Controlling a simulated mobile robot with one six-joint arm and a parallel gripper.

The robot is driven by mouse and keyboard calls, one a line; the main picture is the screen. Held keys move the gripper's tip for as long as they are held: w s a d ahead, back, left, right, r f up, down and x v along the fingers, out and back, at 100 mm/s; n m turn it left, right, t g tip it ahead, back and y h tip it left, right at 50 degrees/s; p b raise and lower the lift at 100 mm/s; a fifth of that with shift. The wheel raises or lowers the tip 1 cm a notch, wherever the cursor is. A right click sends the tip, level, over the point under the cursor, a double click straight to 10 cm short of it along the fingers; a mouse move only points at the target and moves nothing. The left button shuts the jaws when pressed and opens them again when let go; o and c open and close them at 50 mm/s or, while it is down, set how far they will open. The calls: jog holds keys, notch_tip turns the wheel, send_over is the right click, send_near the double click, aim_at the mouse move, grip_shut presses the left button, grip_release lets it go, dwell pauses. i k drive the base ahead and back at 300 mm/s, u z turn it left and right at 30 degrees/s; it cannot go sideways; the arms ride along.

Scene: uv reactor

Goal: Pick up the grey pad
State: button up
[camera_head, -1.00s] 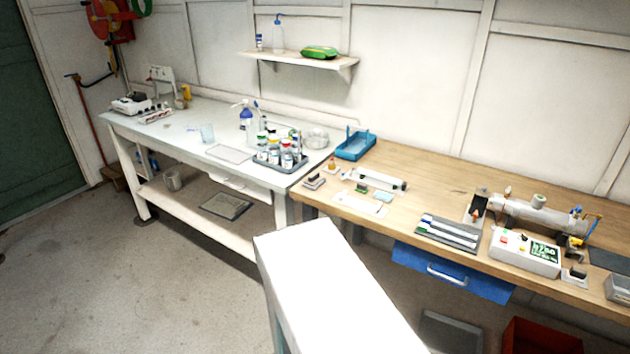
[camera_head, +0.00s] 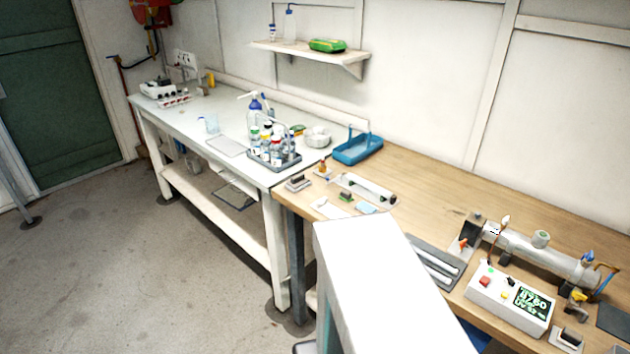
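I cannot tell for certain which item is the grey pad. A small grey block with a dark top (camera_head: 298,183) sits at the left end of the wooden bench. A similar small grey piece (camera_head: 569,339) is at the bench's front right, by the controller box. A flat dark grey mat (camera_head: 614,321) lies at the right edge of the picture, partly cut off. A flat grey item (camera_head: 236,196) lies on the white table's lower shelf, partly hidden by the frame. My gripper is not in view.
The white table (camera_head: 225,161) holds a bottle rack (camera_head: 274,158). The wooden bench (camera_head: 430,190) carries a blue tray (camera_head: 358,150), a reactor tube (camera_head: 540,250) and a controller box (camera_head: 510,298). A white form in the foreground hides part of the bench. Floor at left is clear.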

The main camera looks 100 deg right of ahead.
aim_at(298, 182)
jog(key=u, duration=0.15)
jog(key=k, duration=0.7)
jog(key=z, duration=1.45)
jog(key=i, duration=1)
jog(key=z, duration=0.1)
jog(key=k, duration=0.45)
jog(key=z, duration=0.05)
